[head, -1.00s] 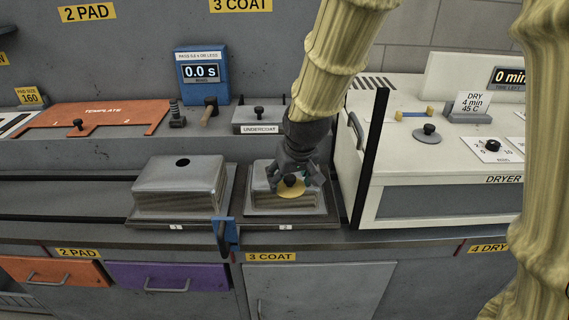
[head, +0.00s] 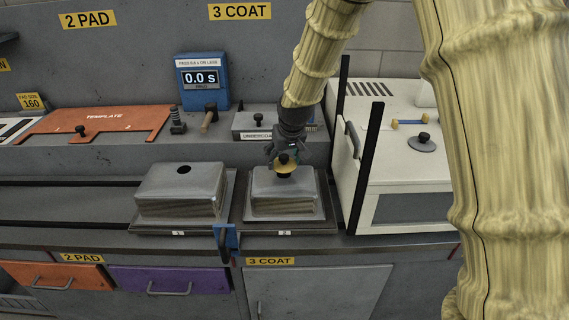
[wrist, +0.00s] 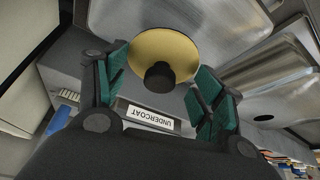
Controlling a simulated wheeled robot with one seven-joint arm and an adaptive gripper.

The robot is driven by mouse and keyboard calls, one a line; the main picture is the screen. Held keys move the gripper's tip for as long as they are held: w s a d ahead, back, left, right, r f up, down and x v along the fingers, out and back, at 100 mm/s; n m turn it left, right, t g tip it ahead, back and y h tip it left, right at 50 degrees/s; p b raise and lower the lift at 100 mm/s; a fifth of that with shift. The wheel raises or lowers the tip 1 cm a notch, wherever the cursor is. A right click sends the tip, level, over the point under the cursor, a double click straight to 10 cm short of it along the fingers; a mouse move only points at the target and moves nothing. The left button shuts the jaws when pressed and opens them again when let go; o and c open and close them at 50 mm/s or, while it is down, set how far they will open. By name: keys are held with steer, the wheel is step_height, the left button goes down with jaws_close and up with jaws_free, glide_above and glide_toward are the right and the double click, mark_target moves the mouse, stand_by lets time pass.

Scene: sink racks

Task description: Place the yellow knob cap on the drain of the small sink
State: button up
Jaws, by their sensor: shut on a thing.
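The yellow knob cap (head: 286,167) is a round yellow disc with a black knob. My gripper (head: 284,155) is shut on it and holds it above the right metal sink (head: 262,192), which looks the smaller of the two and lies upside down. A dark spot just below the cap looks like this sink's drain (head: 283,175), partly hidden by the cap. In the wrist view the cap (wrist: 180,48) sits between the green-padded fingers (wrist: 160,85), tilted to the camera, and hides the drain.
The left metal sink (head: 160,201) has an open drain hole on top. The UNDERCOAT box (head: 248,124) stands behind my gripper, and the white dryer (head: 385,166) with black posts is close on the right. A grey cap (head: 422,145) lies on the dryer.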

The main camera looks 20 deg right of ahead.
mark_target(285, 161)
steer(key=shift+w+d, duration=0.1)
steer(key=shift+w, duration=0.2)
steer(key=shift+f+p, duration=0.75)
steer(key=shift+f, duration=1.05)
steer(key=shift+f, duration=0.15)
steer(key=o, duration=1)
steer(key=shift+o, duration=0.2)
steer(key=b+v, duration=0.2)
steer(key=v, duration=1)
